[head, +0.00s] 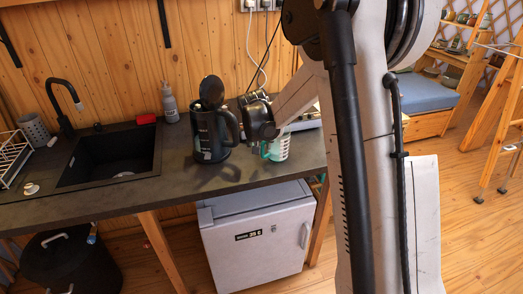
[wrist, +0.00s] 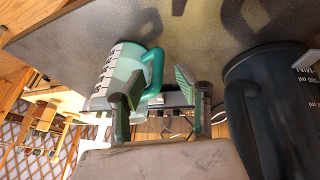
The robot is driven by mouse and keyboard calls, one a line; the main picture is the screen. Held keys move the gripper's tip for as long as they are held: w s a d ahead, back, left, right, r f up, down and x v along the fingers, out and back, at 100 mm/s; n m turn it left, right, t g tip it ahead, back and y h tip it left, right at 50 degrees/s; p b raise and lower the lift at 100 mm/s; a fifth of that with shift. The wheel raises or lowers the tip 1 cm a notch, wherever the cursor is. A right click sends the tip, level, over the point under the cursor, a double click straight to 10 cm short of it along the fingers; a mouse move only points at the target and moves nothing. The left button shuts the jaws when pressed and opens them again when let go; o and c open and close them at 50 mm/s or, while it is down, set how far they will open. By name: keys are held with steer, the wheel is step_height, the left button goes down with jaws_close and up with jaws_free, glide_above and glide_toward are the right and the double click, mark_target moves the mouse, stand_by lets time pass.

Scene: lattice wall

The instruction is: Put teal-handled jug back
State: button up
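The teal-handled jug (head: 276,149) stands on the dark countertop, right of the black kettle. In the wrist view the clear jug (wrist: 118,66) is at upper left, with marks on its side, and its teal handle (wrist: 154,72) faces the gap between my fingers. My gripper (wrist: 158,84) is open, with green-padded fingers apart. The handle shows near the left finger, partly covered by it; I cannot tell whether they touch. In the head view my gripper (head: 266,132) is just above and left of the jug, its fingertips mostly hidden.
The black kettle (head: 212,130) stands close left of my gripper, and fills the right of the wrist view (wrist: 270,105). A soap bottle (head: 170,104) and sink (head: 112,158) are farther left. A white fridge (head: 258,240) is below the counter (head: 190,179). The front counter strip is clear.

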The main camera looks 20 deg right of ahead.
steer(key=s+a+r+n+t+y, duration=0.1)
steer(key=s+a+r, duration=0.3)
steer(key=s+r, duration=0.5)
steer(key=s+a+r+t, duration=0.1)
steer(key=s+a+r, duration=0.3)
steer(key=s+r, duration=0.5)
steer(key=s+a+f+n+y, duration=0.1)
steer(key=s+a, duration=0.1)
steer(key=s, duration=0.7)
steer(key=s+a+f+n+t+y, duration=0.1)
steer(key=s+a+f, duration=0.1)
steer(key=s, duration=0.7)
steer(key=shift+s+f, duration=0.25)
steer(key=shift+s, duration=0.1)
step_height(320, 180, down, 4)
steer(key=b, duration=0.4)
steer(key=shift+r, duration=0.1)
